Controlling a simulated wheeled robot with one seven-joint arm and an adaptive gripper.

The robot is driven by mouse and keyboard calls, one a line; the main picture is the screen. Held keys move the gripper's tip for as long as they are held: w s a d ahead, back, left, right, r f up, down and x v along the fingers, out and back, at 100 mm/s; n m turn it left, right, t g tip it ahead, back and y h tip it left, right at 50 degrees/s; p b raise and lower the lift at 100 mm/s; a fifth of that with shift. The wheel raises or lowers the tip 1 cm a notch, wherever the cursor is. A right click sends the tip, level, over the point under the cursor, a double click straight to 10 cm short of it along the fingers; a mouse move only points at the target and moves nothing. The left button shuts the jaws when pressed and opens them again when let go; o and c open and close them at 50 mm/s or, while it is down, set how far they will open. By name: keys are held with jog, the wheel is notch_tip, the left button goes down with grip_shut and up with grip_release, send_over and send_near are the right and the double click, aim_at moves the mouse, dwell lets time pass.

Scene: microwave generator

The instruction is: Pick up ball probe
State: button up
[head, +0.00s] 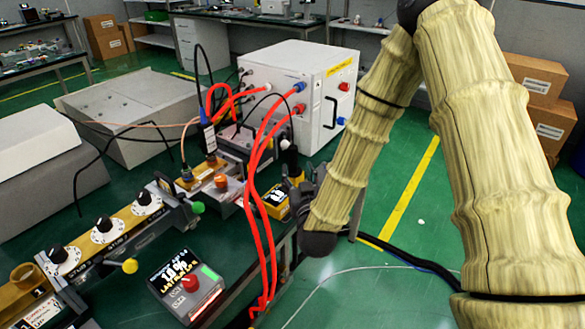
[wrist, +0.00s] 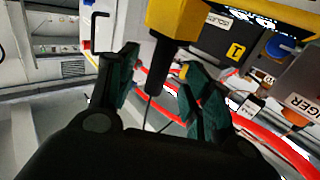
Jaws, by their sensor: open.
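My gripper (wrist: 165,78) is open in the wrist view, its two dark green finger pads apart. A black rod (wrist: 158,72) under a yellow block (wrist: 180,20) shows between or just beyond the fingers; I cannot tell whether it touches them. I cannot tell for sure whether this rod is the ball probe, and no ball end is clear. In the head view my gripper (head: 298,192) is small and dark, partly hidden by my arm, beside a yellow device with a dark display (head: 277,199).
Red cables (head: 262,170) run from the white cabinet (head: 300,85) down past the bench and also cross behind my fingers in the wrist view (wrist: 265,135). A control box with a red knob (head: 187,285) stands at the front. Green floor is free at the right.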

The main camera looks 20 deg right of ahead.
aim_at(294, 167)
jog(key=shift+w+d+f+p, duration=0.15)
jog(key=shift+w+p, duration=0.2)
jog(key=shift+w, duration=1.25)
jog(key=shift+w+d+f+p, duration=0.15)
jog(key=shift+w+p, duration=0.2)
jog(key=shift+w, duration=1.25)
grip_shut()
